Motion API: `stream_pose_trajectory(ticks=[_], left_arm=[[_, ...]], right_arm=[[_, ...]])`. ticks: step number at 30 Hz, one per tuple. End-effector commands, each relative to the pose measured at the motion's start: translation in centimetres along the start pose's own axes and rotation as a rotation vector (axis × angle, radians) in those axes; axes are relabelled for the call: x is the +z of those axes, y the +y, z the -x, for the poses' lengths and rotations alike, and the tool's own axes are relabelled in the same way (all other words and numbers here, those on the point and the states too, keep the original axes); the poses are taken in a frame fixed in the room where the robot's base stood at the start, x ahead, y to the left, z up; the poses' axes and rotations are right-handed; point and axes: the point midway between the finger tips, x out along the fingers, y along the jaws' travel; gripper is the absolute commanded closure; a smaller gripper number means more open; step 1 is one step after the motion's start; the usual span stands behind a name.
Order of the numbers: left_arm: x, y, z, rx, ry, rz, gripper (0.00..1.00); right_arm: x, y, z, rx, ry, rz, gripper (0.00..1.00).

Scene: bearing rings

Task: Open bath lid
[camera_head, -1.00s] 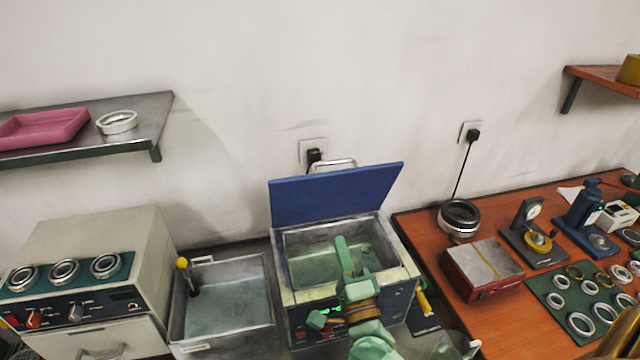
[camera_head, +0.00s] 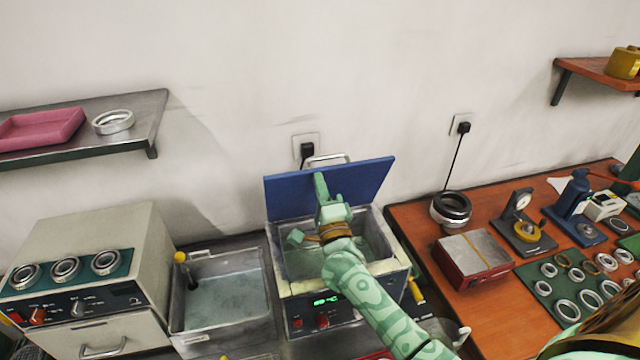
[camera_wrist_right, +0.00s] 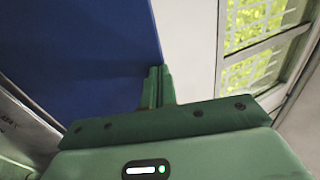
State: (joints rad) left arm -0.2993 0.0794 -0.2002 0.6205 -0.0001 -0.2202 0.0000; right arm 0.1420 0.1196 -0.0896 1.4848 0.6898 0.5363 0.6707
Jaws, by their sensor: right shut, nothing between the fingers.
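The bath (camera_head: 296,290) is a box with an open basin of liquid and a green display on its front. Its blue lid (camera_head: 365,180) stands raised at the back, with a metal handle (camera_head: 328,160) on its top edge. My right gripper (camera_head: 320,182) is shut and empty, in front of the lid's inner face in the head view. In the right wrist view the shut fingers (camera_wrist_right: 156,88) are at the edge of the blue lid (camera_wrist_right: 80,50); I cannot tell whether they touch it. My left gripper is not in view.
A metal tank (camera_head: 222,300) with a yellow-knobbed tool stands left of the bath. A heater box (camera_head: 90,255) with rings on top is further left. A red-brown table (camera_head: 425,222) with rings and tools is at right. A wall shelf (camera_head: 150,115) hangs at upper left.

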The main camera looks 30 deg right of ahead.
Motion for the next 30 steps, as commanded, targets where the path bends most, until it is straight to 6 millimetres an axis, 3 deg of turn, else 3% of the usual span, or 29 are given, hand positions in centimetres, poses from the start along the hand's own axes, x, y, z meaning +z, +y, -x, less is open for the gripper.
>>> stream_pose_trajectory(ticks=[11,18,24,30], left_arm=[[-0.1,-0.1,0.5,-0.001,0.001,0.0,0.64],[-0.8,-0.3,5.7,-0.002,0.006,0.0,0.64],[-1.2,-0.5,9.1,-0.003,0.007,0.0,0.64],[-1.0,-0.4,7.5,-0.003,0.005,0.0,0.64]], right_arm=[[0.0,-0.2,-0.3,0.008,0.0,0.0,1.0],[-0.1,-1.4,-3.5,0.119,0.003,0.0,1.0],[0.0,-1.0,-6.8,0.239,0.002,-0.002,1.0],[0.0,0.4,-8.5,0.248,0.001,0.0,1.0]])
